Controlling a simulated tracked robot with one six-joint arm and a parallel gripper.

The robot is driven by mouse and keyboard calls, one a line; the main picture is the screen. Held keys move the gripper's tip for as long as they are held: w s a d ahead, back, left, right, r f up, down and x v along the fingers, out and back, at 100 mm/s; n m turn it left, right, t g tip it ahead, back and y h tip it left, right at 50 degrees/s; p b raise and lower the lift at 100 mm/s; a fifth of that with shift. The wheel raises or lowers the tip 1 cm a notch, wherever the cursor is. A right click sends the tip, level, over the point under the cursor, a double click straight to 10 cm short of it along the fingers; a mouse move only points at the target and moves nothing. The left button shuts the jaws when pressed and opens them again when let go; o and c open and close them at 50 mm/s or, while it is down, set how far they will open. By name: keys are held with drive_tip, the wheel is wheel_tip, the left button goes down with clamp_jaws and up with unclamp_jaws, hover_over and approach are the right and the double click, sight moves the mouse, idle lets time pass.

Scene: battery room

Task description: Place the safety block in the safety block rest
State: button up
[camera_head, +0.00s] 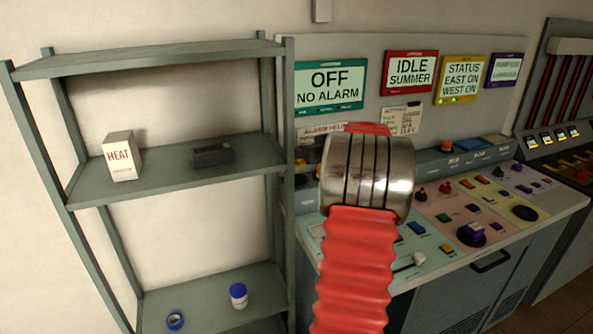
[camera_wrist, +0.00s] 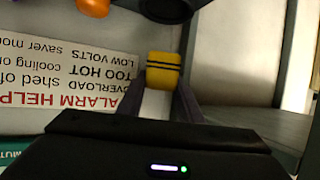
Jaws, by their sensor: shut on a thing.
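The safety block (camera_wrist: 163,70) is a small yellow block with black stripes, seen in the wrist view. My gripper (camera_wrist: 163,88) is shut on it, with one dark finger on each side. The block is held in front of the panel, near the alarm help label. In the head view my own arm hides both the gripper and the block. A dark, low box-like holder (camera_head: 212,155) lies on the middle shelf; I cannot tell whether it is the safety block rest.
A grey shelf rack (camera_head: 180,181) stands left, with a HEAT box (camera_head: 122,157) and a blue-capped jar (camera_head: 238,296). The control desk (camera_head: 560,200) with many knobs is right. In the wrist view, an alarm help label (camera_wrist: 60,75) and a dark round part (camera_wrist: 166,8) are close.

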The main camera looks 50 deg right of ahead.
drive_tip(key=shift+w+d, duration=0.2)
drive_tip(key=shift+w, duration=0.2)
drive_tip(key=shift+w+f, duration=0.1)
drive_tip(key=shift+f, duration=0.95)
wheel_tip(320, 180, down, 4)
drive_tip(key=shift+r, duration=0.1)
drive_tip(key=shift+w+d+f, duration=0.1)
drive_tip(key=shift+d+f, duration=0.05)
drive_tip(key=shift+f, duration=0.4)
drive_tip(key=shift+f, duration=0.1)
drive_tip(key=o, duration=0.8)
